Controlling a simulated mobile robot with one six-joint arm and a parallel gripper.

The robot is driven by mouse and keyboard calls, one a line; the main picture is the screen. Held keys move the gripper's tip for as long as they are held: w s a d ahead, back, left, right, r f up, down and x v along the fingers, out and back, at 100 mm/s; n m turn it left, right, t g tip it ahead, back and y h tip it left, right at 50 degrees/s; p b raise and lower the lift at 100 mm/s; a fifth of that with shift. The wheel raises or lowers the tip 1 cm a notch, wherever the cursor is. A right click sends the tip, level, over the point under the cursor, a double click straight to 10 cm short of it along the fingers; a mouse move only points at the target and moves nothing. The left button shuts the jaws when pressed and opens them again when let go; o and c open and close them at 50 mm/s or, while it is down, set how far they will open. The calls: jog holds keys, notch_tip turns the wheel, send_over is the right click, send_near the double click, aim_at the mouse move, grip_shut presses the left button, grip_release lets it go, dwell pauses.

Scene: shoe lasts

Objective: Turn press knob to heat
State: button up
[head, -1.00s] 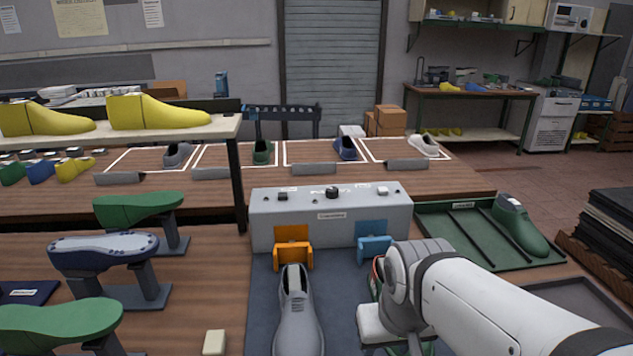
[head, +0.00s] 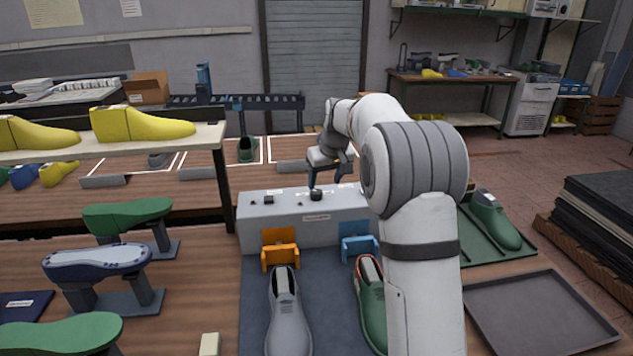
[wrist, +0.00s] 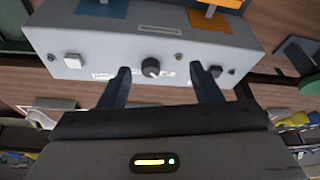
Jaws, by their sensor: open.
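The press box (head: 270,225) is a long grey housing at the middle of the bench. Its black round knob (head: 316,195) is on the top panel; in the wrist view the knob (wrist: 151,67) has a light pointer mark, with a white label beside it. My gripper (head: 325,178) is above and just behind the knob. In the wrist view my gripper (wrist: 160,78) is open, its two dark fingers apart with the knob showing between and beyond their tips. I cannot tell the exact gap to the knob. The label's text is too small to read.
A white square button (wrist: 74,60) and a black button (wrist: 215,71) flank the knob. Orange (head: 280,250) and blue (head: 360,245) clamps stand in front of the box, with a grey shoe (head: 284,315) and a green shoe (head: 371,315). A shelf (head: 200,138) with yellow lasts is left.

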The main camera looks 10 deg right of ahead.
jog(key=p, duration=0.2)
send_near(316, 191)
jog(key=f, duration=0.1)
jog(key=shift+n, duration=0.4)
jog(key=p+x, duration=0.1)
jog(key=x, duration=0.6)
jog(key=shift+w+a+f+p, duration=0.15)
jog(key=shift+w+f+p, duration=0.15)
jog(key=shift+w, duration=0.05)
jog(key=shift+t, duration=0.3)
